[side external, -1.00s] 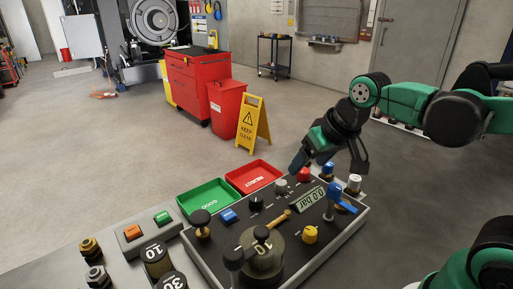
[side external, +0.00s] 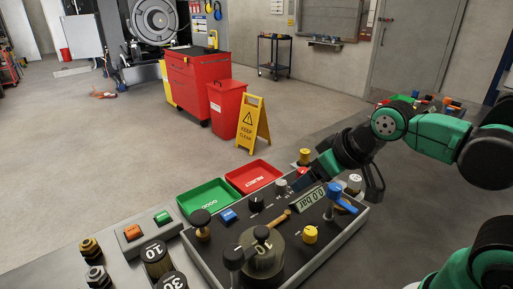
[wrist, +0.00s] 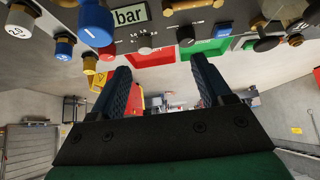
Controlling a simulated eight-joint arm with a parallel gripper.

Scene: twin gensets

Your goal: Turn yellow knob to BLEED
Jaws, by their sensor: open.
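A yellow knob (side external: 310,234) stands on the sloped dark control panel (side external: 292,262), in front of the pressure display (side external: 307,199). A second yellow-topped piece (side external: 305,155) on a brass stem is at the panel's far edge, also in the wrist view (wrist: 89,65). No BLEED label is legible. My gripper (side external: 302,182) is low over the panel's far side, behind the display and apart from the front yellow knob. In the wrist view its fingers (wrist: 158,66) are spread with nothing between them.
A blue-handled valve (side external: 336,200) stands right of the display. Black, grey and blue controls, a large dial (side external: 262,256) and a brass lever crowd the panel. Green (side external: 206,197) and red (side external: 254,176) trays lie behind it. Open floor lies beyond.

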